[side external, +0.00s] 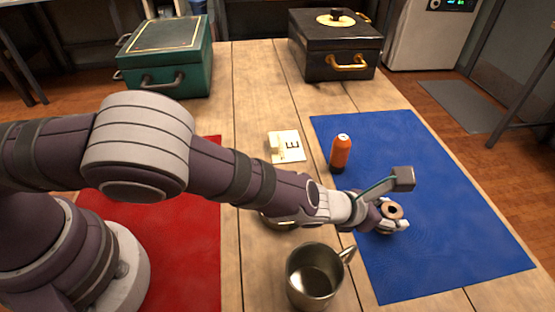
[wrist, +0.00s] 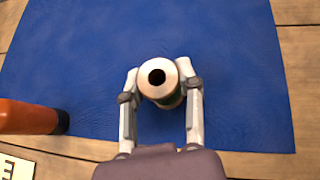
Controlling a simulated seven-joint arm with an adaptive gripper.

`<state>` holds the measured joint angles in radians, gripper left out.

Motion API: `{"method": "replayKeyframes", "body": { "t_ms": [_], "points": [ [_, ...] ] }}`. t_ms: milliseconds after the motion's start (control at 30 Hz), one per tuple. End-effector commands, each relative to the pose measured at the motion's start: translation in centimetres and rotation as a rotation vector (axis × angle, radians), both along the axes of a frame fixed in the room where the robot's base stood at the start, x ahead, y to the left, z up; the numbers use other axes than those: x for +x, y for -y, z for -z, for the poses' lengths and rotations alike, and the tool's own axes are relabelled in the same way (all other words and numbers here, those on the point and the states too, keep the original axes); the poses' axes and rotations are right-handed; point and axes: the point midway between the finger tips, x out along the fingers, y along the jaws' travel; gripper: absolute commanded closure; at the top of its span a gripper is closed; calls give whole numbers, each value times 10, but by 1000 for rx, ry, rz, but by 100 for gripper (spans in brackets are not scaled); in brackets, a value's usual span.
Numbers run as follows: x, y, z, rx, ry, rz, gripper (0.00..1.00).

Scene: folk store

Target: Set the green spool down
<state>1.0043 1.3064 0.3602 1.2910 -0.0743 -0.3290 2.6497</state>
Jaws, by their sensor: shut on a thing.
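The green spool (wrist: 159,82) is between the fingers of my gripper (wrist: 161,88) in the wrist view, its pale round end with a dark hole facing the camera. A little green thread shows below that end. In the side view the spool's top (side external: 393,210) shows at my gripper (side external: 390,222), over the blue mat (side external: 440,210). My gripper is shut on the spool. I cannot tell whether the spool's bottom touches the mat, since the fingers hide it.
An orange bottle (side external: 341,151) stands on the mat, left of my gripper. A card with an E (side external: 290,147), a metal mug (side external: 314,278) and a red mat (side external: 190,235) are on the table. Green (side external: 165,55) and black (side external: 330,60) boxes stand behind. The mat's right side is clear.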

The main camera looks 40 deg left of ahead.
Motion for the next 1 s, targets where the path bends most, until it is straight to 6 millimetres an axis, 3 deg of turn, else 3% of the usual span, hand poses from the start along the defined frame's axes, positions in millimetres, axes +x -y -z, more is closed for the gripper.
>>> {"method": "replayKeyframes", "body": {
  "t_ms": [267, 300, 500, 800, 1000],
  "points": [
    [0, 0, 2, 0, 0, -1, 87],
    [0, 0, 2, 0, 0, -1, 62],
    [0, 0, 2, 0, 0, -1, 39],
    [0, 0, 0, -1, 1, -1, 39],
    [-13, -8, -11, 1, 1, -2, 39]
  ]
}}
